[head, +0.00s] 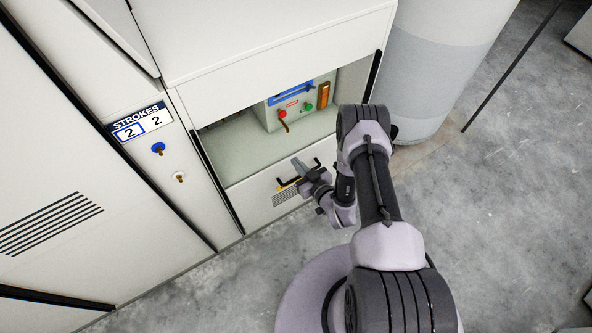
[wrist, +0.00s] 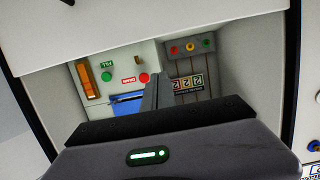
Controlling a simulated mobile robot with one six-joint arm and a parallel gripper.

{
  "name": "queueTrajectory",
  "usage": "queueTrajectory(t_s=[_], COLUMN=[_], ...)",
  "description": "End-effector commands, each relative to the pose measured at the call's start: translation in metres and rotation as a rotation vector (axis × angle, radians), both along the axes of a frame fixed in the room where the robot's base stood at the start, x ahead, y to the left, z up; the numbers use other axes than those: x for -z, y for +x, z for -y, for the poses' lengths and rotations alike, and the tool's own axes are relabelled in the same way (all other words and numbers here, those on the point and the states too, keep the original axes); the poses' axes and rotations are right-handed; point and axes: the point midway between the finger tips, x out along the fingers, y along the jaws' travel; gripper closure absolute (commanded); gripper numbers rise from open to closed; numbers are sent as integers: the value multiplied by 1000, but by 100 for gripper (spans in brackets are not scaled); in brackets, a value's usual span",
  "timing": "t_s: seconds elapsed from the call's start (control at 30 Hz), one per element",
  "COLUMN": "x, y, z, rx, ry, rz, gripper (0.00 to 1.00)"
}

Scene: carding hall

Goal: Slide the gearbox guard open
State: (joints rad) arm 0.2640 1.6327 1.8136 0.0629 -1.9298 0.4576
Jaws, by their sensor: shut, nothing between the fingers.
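The lower front panel (head: 262,207) of the cabinet, which I take to be the gearbox guard, carries a black bar handle (head: 287,183) with a yellow mark beside it. The panel stands below an open bay. My gripper (head: 299,165) is shut and empty, in front of the panel by the handle and overlapping part of it; I cannot tell if they touch. In the wrist view its closed fingers (wrist: 150,94) point into the bay. There a grey box (wrist: 120,72) shows red and green buttons, an orange strip and a blue part. The handle is not visible in the wrist view.
A white upper panel (head: 260,48) overhangs the bay. A "STROKES" counter (head: 139,121) reading 2 and 2 is on the left. A pale cylinder (head: 428,75) stands to the right. A second unit (wrist: 187,68) with number wheels sits in the bay. The concrete floor (head: 520,190) at right is largely clear.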

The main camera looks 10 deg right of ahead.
Motion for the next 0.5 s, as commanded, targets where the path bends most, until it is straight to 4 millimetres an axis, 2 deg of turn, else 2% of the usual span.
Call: queueTrajectory(t_s=[0.27, 0.33, 0.5], x=[19, 34, 52], y=[56, 55, 55], z=[-19, -17, -17], rx=[0, 4, 4], ry=[1, 1, 1], rz=[2, -3, -3], gripper=[100, 100, 100])
